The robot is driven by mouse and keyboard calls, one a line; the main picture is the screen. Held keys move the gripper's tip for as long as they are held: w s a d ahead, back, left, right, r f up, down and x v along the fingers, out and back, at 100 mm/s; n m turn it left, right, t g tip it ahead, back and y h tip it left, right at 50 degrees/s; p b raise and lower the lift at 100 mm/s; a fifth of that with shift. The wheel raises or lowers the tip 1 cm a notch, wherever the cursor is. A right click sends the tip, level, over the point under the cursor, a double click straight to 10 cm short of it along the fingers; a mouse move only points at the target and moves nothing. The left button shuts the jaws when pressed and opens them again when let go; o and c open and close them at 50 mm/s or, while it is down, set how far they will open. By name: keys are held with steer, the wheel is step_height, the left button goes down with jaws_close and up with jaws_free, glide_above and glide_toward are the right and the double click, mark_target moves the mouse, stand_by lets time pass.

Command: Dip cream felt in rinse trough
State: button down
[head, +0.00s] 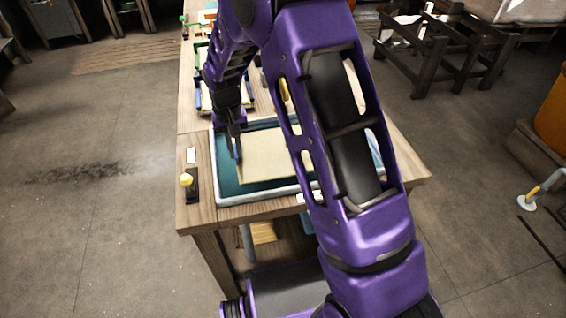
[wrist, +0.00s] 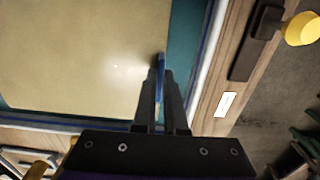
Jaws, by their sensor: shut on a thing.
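The cream felt (head: 275,158) is a flat pale sheet lying level within the walls of the rinse trough (head: 262,197), which has a pale rim and a teal inside. I cannot tell how deep the felt sits. In the wrist view the felt (wrist: 75,55) fills the upper left, with a teal strip beside it. My gripper (head: 237,152) is at the felt's left edge, pointing down. In the wrist view my gripper (wrist: 160,72) is shut on a narrow blue tab at that edge. My arm hides the trough's right part.
A yellow knob on a dark base (head: 187,182) and a white label (head: 191,156) are on the wooden table (head: 200,212) left of the trough. Blue and green frames (head: 203,95) stand farther back. Floor is clear to the left.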

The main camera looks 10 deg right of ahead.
steer(key=shift+r+p, duration=1.15)
steer(key=shift+r, duration=1)
steer(key=shift+r+p, duration=1.45)
steer(key=shift+r, duration=0.55)
steer(key=shift+f, duration=0.1)
